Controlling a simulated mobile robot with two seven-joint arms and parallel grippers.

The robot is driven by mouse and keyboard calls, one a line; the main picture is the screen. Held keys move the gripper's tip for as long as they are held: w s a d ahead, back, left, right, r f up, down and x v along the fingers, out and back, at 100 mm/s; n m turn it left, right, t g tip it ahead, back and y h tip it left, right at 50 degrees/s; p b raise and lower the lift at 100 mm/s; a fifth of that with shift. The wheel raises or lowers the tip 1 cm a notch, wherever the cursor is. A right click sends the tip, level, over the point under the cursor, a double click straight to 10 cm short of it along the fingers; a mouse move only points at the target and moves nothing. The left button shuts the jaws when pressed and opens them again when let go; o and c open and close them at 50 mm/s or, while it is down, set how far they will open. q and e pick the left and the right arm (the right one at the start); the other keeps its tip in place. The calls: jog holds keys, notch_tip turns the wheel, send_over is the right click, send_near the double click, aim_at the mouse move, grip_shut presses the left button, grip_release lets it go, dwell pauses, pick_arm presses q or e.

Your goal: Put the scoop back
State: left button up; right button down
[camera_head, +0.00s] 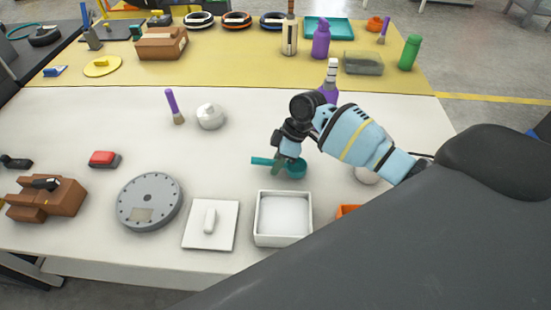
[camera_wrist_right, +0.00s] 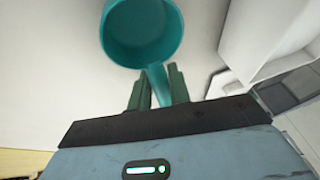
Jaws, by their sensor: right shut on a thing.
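A teal scoop (camera_head: 295,168) with a round cup and a straight handle is at the middle of the white table. My right gripper (camera_head: 280,162) is shut on its handle. In the right wrist view the scoop's cup (camera_wrist_right: 142,32) shows beyond the fingers, open side facing the camera, and the gripper's fingers (camera_wrist_right: 156,90) stand on both sides of the handle. I cannot tell whether the scoop touches the table. A white square box (camera_head: 283,240) with white contents stands in front of the scoop, apart from it. My left gripper is not in view.
A white lid with a knob (camera_head: 210,224) lies left of the box, beside a grey disc (camera_head: 149,201). A round white pot (camera_head: 210,116) and a purple brush (camera_head: 173,106) stand behind. An orange thing (camera_head: 347,210) is partly hidden by my arm.

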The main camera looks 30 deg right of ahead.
jog(key=shift+f, duration=0.6)
dwell(0.5)
jog(key=c, duration=1.2)
grip_release()
jog(key=shift+v, duration=3.95)
